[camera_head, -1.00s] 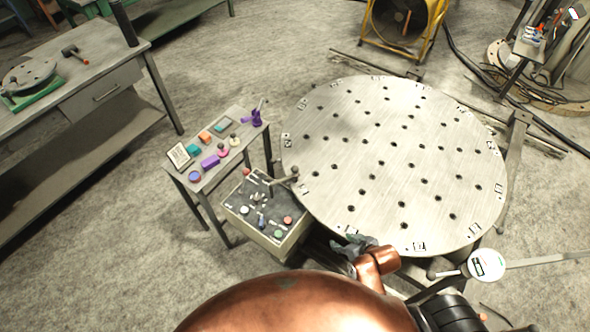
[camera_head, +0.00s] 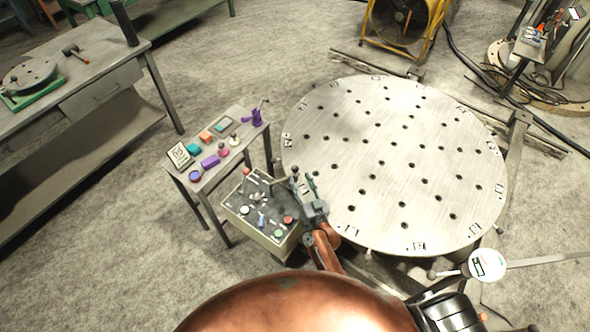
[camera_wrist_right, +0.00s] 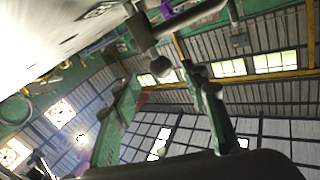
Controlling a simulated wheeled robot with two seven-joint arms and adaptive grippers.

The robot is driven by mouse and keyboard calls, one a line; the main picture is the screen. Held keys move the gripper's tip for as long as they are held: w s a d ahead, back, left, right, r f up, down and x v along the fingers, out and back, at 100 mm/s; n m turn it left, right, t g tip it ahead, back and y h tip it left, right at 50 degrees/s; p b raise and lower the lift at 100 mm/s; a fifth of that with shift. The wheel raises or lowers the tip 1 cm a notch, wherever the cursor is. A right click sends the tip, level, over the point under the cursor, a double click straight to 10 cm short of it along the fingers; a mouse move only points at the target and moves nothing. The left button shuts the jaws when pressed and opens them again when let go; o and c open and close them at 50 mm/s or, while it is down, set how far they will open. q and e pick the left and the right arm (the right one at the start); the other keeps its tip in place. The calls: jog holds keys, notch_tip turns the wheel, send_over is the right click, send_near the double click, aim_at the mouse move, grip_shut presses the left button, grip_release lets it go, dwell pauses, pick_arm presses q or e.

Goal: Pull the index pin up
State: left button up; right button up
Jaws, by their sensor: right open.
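A grey metal handle with a ball end (camera_head: 294,171), likely the index pin, stands at the left rim of the round plate (camera_head: 400,150). In the right wrist view a grey ball (camera_wrist_right: 160,66) hangs from a collar and bar between the two fingers. My right gripper (camera_head: 303,183) is at the plate's left rim, close by this handle. In the wrist view its green-padded fingers (camera_wrist_right: 162,78) are spread, with gaps to the ball. The gripper hides part of the handle's base in the head view. My left gripper is not in view.
A control box (camera_head: 268,239) with knobs and levers stands just left of the gripper. A small side table (camera_head: 215,178) with coloured items is behind it. The plate's top is clear.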

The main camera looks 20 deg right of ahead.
aim_at(295, 169)
jog(key=w, duration=0.6)
jog(key=shift+a, duration=0.2)
grip_shut()
dwell(0.5)
